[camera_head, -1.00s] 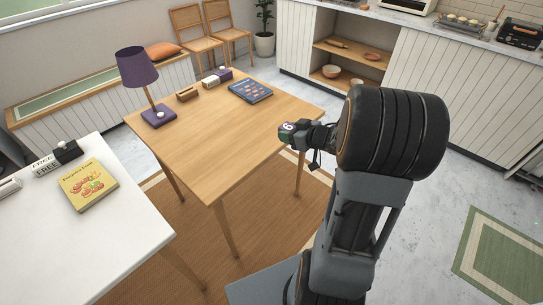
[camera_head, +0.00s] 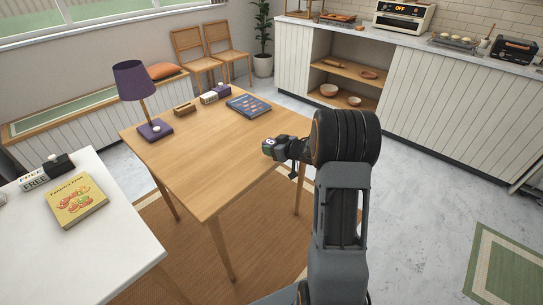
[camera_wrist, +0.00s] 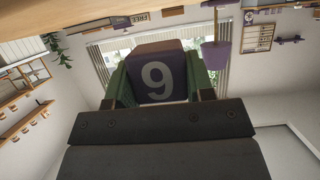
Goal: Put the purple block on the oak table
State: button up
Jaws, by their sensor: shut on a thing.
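My gripper (camera_head: 270,147) is shut on the purple block (camera_wrist: 163,72), which has a grey digit on its face. In the wrist view, the block sits between two green finger pads. In the head view, the block and fingers show small and dark at the right edge of the oak table (camera_head: 195,150). I cannot tell how high the block is above the tabletop or whether it is over it. The near and middle parts of the tabletop are bare.
A purple lamp (camera_head: 134,82), a wooden block (camera_head: 184,109), small boxes and a blue book (camera_head: 248,106) stand along the far side of the oak table. A white table (camera_head: 110,228) with a yellow book (camera_head: 76,201) is at the left. Shelves stand behind.

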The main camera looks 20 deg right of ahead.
aim_at(271, 160)
jog(key=shift+w+f, duration=0.25)
jog(key=shift+f, duration=0.1)
jog(key=shift+w+f+b, duration=0.2)
jog(key=shift+f+b, duration=0.35)
jog(key=shift+f, duration=1.15)
jog(key=shift+f, duration=0.15)
jog(key=o, duration=0.9)
